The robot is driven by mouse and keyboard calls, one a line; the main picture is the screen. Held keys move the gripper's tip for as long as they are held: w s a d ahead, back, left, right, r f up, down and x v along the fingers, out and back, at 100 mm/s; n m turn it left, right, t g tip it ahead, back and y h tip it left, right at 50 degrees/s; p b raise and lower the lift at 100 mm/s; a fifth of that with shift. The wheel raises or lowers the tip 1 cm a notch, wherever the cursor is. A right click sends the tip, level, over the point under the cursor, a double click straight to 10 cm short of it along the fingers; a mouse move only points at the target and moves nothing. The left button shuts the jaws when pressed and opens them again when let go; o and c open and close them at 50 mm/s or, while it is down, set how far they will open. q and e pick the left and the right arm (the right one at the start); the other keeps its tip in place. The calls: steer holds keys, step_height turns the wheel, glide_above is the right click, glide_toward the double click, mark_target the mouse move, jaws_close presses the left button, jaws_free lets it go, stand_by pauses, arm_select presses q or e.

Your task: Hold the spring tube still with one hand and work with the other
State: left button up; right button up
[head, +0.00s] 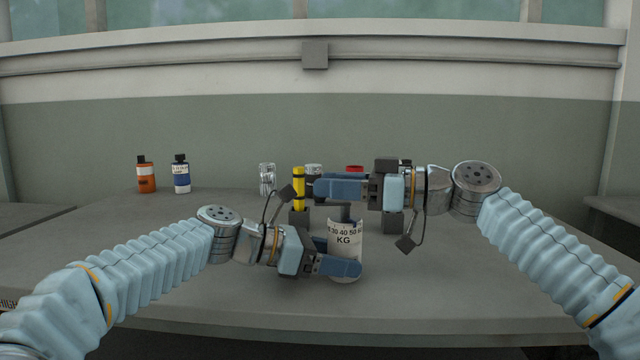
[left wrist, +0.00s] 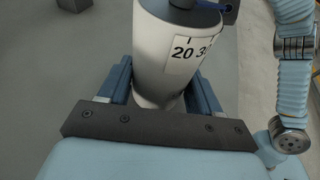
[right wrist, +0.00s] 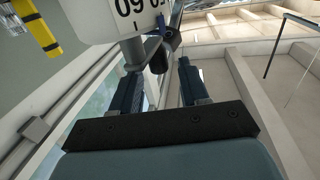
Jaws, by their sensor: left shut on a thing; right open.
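The spring tube (head: 345,243) is a white cylinder with a number scale marked KG, upright near the table's front middle. A dark grey piece shows at its top. My left gripper (head: 332,256) is shut around its lower part. In the left wrist view the tube (left wrist: 173,50) sits between both fingers of the left gripper (left wrist: 162,85). My right gripper (head: 318,188) is open above the tube, fingers pointing left. In the right wrist view the tube (right wrist: 103,18) is at the top, and a grey rod and dark piece show near the fingertips of the right gripper (right wrist: 158,72).
A yellow post with black bands (head: 299,182) stands close to the right fingertips. Behind are a clear jar (head: 267,178), another partly hidden jar, and a red item (head: 354,169). The table's right side is clear.

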steer(key=shift+w+a, duration=0.25)
steer(key=shift+a, duration=1.05)
jaws_close()
steer(key=n+g, duration=0.1)
steer(key=g, duration=0.2)
steer(key=s+n+g, duration=0.1)
steer(key=n+g, duration=0.1)
steer(key=shift+d+r+n+g, duration=0.1)
steer(key=shift+d+n+g, duration=0.05)
steer(key=shift+n+g, duration=0.2)
steer(key=shift+s+d+n+g, duration=0.1)
steer(key=shift+s+n+g, duration=0.2)
steer(key=shift+g, duration=0.35)
jaws_free()
